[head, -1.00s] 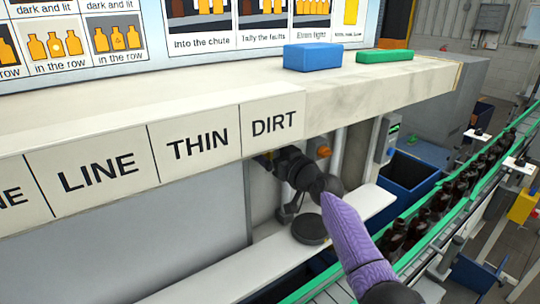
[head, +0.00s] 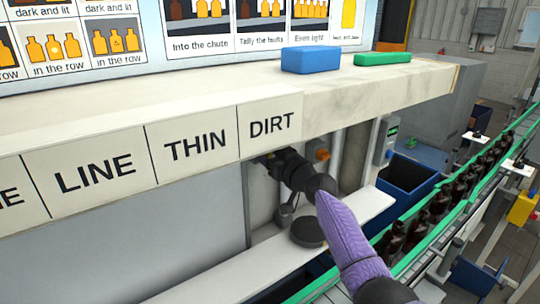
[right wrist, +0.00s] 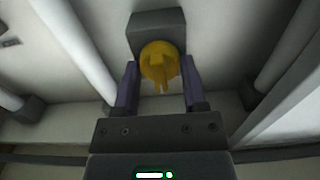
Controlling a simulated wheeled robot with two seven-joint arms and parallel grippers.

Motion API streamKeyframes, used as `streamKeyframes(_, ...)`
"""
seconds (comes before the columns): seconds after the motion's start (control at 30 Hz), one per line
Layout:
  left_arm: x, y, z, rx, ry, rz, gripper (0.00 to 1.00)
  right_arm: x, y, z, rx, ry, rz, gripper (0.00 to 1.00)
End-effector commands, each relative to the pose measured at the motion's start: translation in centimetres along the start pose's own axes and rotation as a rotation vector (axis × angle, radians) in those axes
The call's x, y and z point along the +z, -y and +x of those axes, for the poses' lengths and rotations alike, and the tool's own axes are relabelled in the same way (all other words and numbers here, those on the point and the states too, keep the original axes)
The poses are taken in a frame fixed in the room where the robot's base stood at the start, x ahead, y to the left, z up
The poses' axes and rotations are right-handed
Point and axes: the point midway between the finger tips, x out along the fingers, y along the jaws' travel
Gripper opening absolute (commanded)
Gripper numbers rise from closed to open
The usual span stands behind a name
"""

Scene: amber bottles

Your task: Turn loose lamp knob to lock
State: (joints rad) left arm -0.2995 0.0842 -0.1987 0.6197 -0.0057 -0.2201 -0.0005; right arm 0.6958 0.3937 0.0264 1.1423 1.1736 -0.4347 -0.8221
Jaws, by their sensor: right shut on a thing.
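The yellow lamp knob (right wrist: 158,58) sits on a dark grey block (right wrist: 156,22) in the right wrist view, with a raised bar across its face. My right gripper (right wrist: 160,82) has one purple finger on each side of the knob and is shut on it. In the head view my right arm reaches in under the shelf below the DIRT label, and the gripper end (head: 268,160) is mostly hidden in shadow there. The held knob cannot be made out in the head view. My left gripper is not in view.
The overhanging shelf (head: 400,92) carries a blue block (head: 311,60) and a green block (head: 382,59). Below are a round black disc (head: 307,232) on a white ledge (head: 230,275) and an orange knob-like part (head: 322,153). Brown bottles (head: 440,203) line a green-railed conveyor at right.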

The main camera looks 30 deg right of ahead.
Motion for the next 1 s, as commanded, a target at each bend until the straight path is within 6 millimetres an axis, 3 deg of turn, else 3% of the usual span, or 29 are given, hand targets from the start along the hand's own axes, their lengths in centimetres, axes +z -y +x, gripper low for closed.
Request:
streamKeyframes(0.37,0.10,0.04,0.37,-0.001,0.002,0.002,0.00,0.11,0.00,0.00,-0.001,0.001,0.180,0.00)
streamKeyframes(1.0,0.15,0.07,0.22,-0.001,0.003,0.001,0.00,0.08,-0.11,0.00,0.001,0.002,0.786,0.00)
